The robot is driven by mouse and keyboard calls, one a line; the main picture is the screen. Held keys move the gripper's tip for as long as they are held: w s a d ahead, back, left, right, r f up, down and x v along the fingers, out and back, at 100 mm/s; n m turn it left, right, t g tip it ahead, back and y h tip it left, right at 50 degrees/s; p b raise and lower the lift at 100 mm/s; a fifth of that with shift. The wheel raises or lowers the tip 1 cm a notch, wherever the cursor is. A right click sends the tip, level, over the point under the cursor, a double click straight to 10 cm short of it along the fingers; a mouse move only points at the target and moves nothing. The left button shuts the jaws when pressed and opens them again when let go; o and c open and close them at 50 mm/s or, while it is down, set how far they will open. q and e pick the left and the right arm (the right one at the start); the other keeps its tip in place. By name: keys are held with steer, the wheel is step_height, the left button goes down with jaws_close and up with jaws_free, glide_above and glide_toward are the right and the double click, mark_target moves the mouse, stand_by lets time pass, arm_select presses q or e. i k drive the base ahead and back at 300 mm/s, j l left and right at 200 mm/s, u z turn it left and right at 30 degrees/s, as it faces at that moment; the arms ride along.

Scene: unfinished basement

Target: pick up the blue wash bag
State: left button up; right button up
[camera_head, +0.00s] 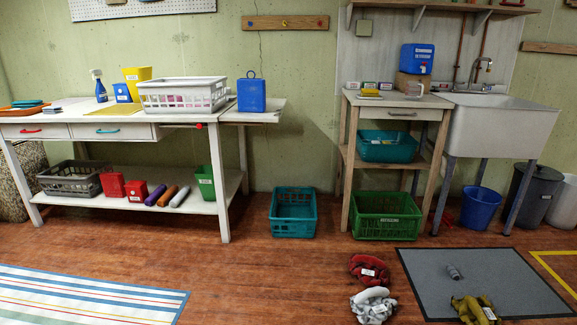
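A blue bag-like thing (251,96) with a thin loop on top and a pale label stands upright at the right end of the white workbench (262,117). It looks like the blue wash bag, but I cannot read its label. It stands just right of a white slotted basket (205,96), with a small gap or touching; I cannot tell which. Neither of my grippers shows in the head view, and nothing is seen holding the bag.
Other blue things are a spray bottle (100,88), a small box (122,93) and a container (416,59) on the wooden stand. A teal crate (293,213) is on the floor before the wall. Crumpled cloths (371,304) lie near a grey mat (480,280). The middle floor is mostly clear.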

mark_target(251, 92)
steer(key=i+j+u, duration=0.1)
steer(key=i+u, duration=0.2)
steer(key=i, duration=0.65)
steer(key=i+l+u, duration=0.15)
steer(key=i+u, duration=0.15)
steer(key=i, duration=0.65)
